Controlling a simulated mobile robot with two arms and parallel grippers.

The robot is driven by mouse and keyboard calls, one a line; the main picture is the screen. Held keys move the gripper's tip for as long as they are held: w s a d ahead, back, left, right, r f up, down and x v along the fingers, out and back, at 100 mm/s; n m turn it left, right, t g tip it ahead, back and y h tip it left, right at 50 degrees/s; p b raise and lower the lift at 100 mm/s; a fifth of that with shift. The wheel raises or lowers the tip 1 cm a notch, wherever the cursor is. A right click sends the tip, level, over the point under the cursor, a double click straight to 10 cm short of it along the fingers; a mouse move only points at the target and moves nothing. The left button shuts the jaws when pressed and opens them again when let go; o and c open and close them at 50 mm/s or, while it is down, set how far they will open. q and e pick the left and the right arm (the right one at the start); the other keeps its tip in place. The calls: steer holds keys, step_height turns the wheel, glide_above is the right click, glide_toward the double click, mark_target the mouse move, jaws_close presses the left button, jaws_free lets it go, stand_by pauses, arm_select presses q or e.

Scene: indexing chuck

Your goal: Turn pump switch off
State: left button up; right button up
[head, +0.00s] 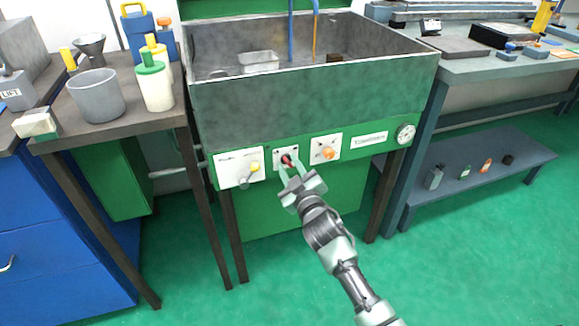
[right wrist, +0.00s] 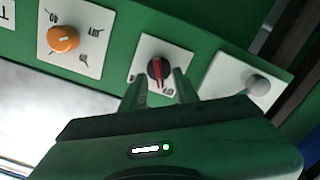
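The pump switch is probably the red and black rotary knob (head: 288,160) on a small white plate at the middle of the green sink front. In the right wrist view the knob (right wrist: 158,69) has its red bar roughly upright in the picture; its label is too small to read. My right gripper (head: 291,172) is at this knob. In the right wrist view its two fingers (right wrist: 160,86) are apart, one on each side of the knob's lower part. I cannot tell whether they touch it. My left gripper is not in view.
An orange knob (head: 326,153) and a round gauge (head: 405,133) are to the right. The grey sink (head: 310,100) is above. A side table (head: 110,131) with a grey bucket (head: 97,96) stands left.

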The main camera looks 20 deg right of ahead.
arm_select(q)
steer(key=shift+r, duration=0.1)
arm_select(e)
steer(key=shift+s, duration=0.1)
steer(key=shift+s, duration=0.35)
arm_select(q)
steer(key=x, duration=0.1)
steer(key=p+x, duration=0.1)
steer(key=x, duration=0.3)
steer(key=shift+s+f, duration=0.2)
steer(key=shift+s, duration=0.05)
arm_select(e)
steer(key=s, duration=0.7)
steer(key=shift+d, duration=0.15)
